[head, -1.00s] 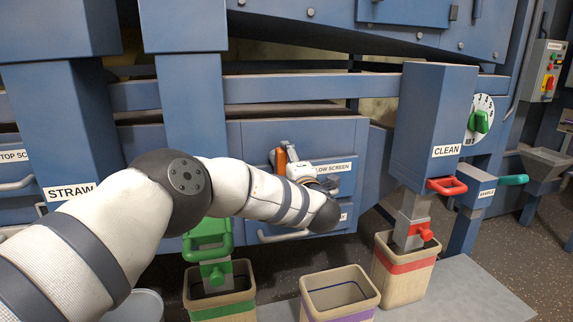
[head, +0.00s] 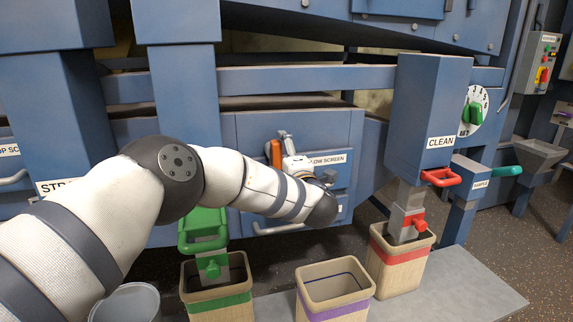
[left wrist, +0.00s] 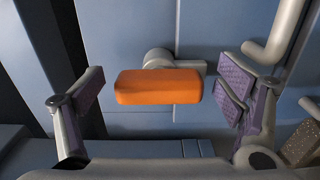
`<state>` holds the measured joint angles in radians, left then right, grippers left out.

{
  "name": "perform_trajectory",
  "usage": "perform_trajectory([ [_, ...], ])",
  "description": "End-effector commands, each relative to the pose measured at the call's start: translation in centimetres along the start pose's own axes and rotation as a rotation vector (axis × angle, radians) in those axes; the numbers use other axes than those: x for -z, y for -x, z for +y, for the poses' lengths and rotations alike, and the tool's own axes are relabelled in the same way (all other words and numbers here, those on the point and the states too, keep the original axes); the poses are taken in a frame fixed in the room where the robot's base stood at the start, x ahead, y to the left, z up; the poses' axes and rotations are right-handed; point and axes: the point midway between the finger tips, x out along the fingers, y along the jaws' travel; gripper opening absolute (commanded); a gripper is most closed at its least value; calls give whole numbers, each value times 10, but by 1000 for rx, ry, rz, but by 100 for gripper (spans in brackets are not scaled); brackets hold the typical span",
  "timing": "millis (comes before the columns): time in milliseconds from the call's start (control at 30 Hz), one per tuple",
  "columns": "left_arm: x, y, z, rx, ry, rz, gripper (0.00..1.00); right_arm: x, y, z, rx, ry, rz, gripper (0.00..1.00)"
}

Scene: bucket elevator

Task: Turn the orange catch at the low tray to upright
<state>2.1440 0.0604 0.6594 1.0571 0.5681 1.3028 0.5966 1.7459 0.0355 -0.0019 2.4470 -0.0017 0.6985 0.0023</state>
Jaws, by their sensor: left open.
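The orange catch (head: 275,153) is on the blue front of the low tray (head: 251,130), left of the LOW SCREEN label. In the head view its visible part runs up and down, and my gripper and arm hide some of it. The left wrist view shows the catch (left wrist: 158,87) as an orange block on a round grey pivot. My left gripper (head: 287,146) is open at the catch. In the left wrist view its purple-padded fingers (left wrist: 161,90) stand at either end of the block, with a gap on both sides. My right gripper is not in view.
A grey bar handle (head: 280,229) is low on the tray front. Below stand a green-banded bin (head: 222,304), a purple-banded bin (head: 338,304) and a red-banded bin (head: 402,271). The CLEAN chute (head: 424,105) with its red handle stands to the right.

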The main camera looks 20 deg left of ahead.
Motion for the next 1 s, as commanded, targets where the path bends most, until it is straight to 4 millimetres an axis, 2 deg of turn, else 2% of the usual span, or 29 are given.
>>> perform_trajectory([
  [200, -1, 59, 0, 1, -2, -6, 87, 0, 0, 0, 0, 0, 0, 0],
  [400, 0, 99, 0, 1, -1, -3, 87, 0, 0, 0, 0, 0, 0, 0],
  [533, 0, 109, 0, 0, -1, -2, 87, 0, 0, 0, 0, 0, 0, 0],
  [833, 0, 111, -4, 5, -16, -12, 87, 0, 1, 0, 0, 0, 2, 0],
  [867, -1, 112, -10, 13, -41, -29, 87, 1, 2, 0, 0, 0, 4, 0],
  [933, -4, 122, -42, 53, -164, -120, 87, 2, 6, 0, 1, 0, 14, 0],
  [967, -4, 130, -63, 81, -242, -177, 87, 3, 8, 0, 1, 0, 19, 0],
  [1000, -2, 144, -95, 124, -361, -266, 87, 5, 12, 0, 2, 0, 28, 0],
])
